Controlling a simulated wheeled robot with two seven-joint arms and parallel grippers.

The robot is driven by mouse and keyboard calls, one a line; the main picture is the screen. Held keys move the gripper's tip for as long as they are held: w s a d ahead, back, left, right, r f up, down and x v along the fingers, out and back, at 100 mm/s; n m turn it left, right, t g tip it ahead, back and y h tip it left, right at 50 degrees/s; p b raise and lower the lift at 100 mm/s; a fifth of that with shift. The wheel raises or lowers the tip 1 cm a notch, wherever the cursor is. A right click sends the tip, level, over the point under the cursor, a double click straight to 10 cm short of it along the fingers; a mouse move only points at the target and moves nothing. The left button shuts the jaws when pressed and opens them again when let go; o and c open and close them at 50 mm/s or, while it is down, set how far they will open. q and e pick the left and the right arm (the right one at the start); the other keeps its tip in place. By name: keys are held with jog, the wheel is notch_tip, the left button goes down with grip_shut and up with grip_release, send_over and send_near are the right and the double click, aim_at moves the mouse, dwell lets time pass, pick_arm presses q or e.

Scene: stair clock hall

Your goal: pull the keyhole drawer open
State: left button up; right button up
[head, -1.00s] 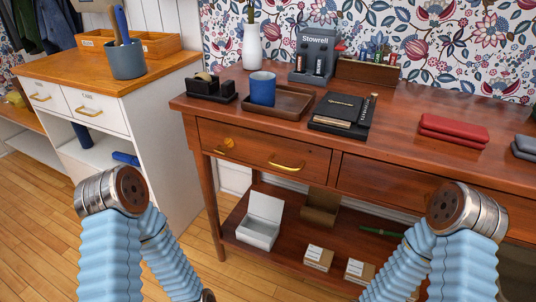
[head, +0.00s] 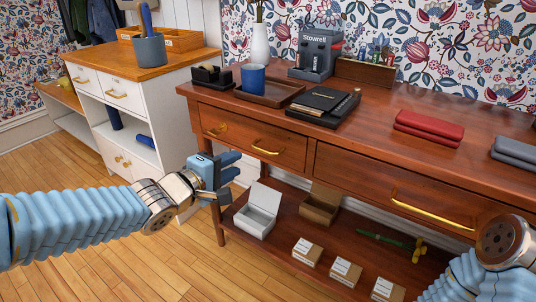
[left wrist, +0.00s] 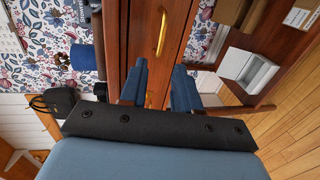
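The left drawer (head: 243,128) of the brown wooden desk is shut. It has a brass bar handle (head: 264,148) and a small brass fitting (head: 217,129) at its left, which I take for the keyhole plate. My left gripper (head: 236,167) is open and empty, in front of and below this drawer, apart from it. In the left wrist view, the blue fingers are spread (left wrist: 160,82), the handle (left wrist: 162,35) lies beyond their tips, and the brass fitting (left wrist: 149,100) shows between them. My right arm is at the lower right; its gripper is out of view.
A wider drawer (head: 360,184) with a long brass handle (head: 432,214) sits to the right. The lower shelf (head: 345,238) holds an open white box (head: 258,211) and several cartons. A white cabinet (head: 172,118) stands at left. The floor before the desk is clear.

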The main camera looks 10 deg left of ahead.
aim_at(261, 150)
pick_arm(q)
jog(key=b+x, duration=0.4)
jog(key=x, duration=0.8)
jog(key=shift+w+f, duration=0.1)
jog(key=shift+w, duration=0.15)
jog(key=shift+c, duration=0.3)
grip_shut()
